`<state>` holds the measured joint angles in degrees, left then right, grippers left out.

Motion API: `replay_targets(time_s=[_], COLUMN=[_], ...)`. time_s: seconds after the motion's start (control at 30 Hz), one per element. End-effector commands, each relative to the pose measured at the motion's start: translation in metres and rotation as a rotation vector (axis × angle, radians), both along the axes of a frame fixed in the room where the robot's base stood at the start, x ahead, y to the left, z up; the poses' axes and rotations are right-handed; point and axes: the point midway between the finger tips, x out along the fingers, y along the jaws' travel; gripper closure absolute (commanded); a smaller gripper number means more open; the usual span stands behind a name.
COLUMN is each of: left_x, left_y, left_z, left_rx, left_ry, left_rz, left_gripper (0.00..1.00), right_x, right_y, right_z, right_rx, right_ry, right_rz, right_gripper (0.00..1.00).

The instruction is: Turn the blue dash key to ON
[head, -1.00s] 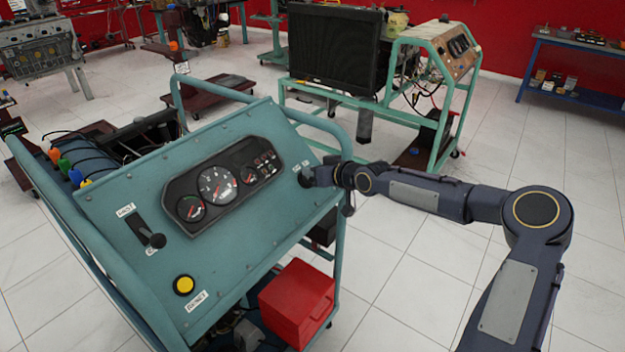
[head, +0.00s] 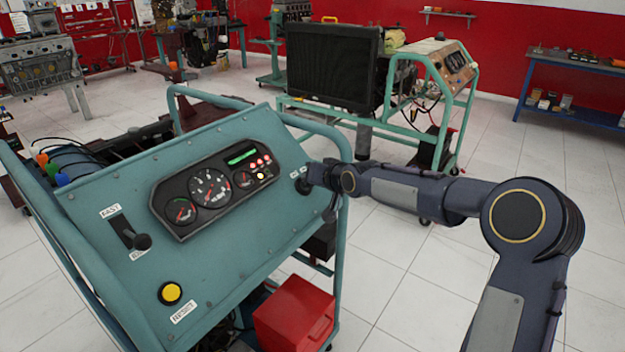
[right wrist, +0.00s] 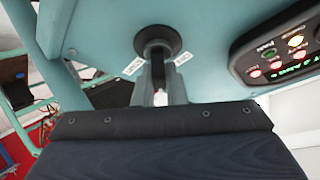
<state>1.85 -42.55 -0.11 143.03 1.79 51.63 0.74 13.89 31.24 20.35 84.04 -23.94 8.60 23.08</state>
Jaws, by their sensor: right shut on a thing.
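My right gripper (head: 305,183) is at the right end of the teal dash panel (head: 235,250), at the key switch. In the right wrist view the black round key switch (right wrist: 158,41) is in the panel, with small white labels on both sides. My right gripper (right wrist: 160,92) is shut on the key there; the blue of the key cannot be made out. The gauge cluster (head: 215,186) shows a lit green display and lit red and amber lamps. The lit lamps also show in the right wrist view. My left gripper is not in view.
A throttle lever (head: 142,241) and a yellow button (head: 170,293) are on the panel's left part. A red box (head: 295,313) sits below the panel's right side. A black radiator screen (head: 333,58) and another trainer stand behind. The tiled floor at right is clear.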

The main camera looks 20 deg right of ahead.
Motion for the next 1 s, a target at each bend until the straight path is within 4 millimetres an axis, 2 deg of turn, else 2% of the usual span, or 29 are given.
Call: replay_targets(time_s=[0.03, 0.2, 0.23, 0.4, 0.77, 0.87, 1.0], left_x=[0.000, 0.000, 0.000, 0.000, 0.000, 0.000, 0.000], left_y=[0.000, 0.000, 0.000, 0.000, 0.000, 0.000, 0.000], left_z=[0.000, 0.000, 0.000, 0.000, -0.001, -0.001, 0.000], left_rx=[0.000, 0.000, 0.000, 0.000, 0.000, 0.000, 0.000], left_ry=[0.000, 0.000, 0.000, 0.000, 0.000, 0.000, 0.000], left_rz=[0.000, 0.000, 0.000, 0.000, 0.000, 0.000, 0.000], left_gripper=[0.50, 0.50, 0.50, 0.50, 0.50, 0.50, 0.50], right_x=[-0.003, -0.003, -0.003, -0.003, -0.004, -0.012, -0.032], right_y=[0.003, 0.003, 0.003, 0.003, 0.000, -0.003, -0.009], right_z=[-0.009, -0.009, -0.009, -0.010, -0.008, -0.001, 0.013], right_rx=[0.000, -0.001, 0.000, -0.002, -0.003, -0.002, -0.003], right_ry=[0.023, 0.022, 0.022, 0.022, 0.020, 0.015, 0.009], right_rz=[0.006, 0.007, 0.008, 0.007, 0.003, 0.002, 0.002], right_gripper=[1.00, 1.00, 0.88, 0.67, 0.67, 0.67, 0.67])
